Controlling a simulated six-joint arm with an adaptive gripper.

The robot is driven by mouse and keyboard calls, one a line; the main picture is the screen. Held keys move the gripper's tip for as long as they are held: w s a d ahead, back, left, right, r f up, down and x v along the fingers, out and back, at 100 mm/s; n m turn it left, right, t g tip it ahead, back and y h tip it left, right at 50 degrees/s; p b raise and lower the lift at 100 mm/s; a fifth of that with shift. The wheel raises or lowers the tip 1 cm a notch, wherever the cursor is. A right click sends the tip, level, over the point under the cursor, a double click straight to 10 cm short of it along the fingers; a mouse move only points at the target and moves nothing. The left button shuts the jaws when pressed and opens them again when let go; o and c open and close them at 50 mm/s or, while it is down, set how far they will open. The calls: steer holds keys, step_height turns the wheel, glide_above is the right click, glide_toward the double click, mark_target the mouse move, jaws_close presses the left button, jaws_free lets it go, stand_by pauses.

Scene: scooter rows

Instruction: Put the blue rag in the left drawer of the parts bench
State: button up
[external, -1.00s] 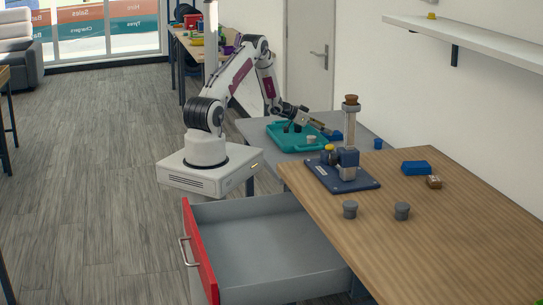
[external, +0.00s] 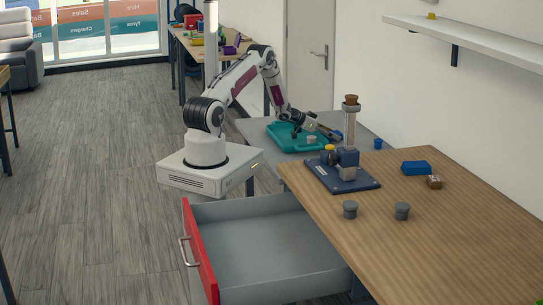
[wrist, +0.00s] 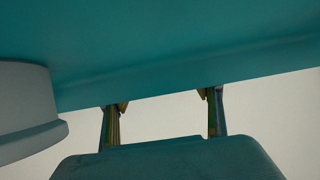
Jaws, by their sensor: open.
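My gripper (external: 297,130) is low over the teal tray (external: 275,139) on the grey side table. In the wrist view its two fingers (wrist: 162,118) are apart with nothing between them, in front of the tray's teal wall (wrist: 190,60). No blue rag can be made out for certain. A small blue thing (external: 336,135) lies by the tray's right end, partly hidden by the arm. A blue block-like item (external: 416,167) lies on the wooden bench top (external: 460,215). The red-fronted drawer (external: 204,262) at the bench's left is pulled out and looks empty.
A blue stand (external: 345,170) with a tall column stands at the bench's back left. A small pale cup (external: 312,140) is in the tray. A blue cup (external: 378,144) stands near the wall.

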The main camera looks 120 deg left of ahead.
stand_by(0.3)
steer(key=c, duration=1.2)
steer(key=shift+r, duration=0.15)
steer(key=shift+r, duration=4.9)
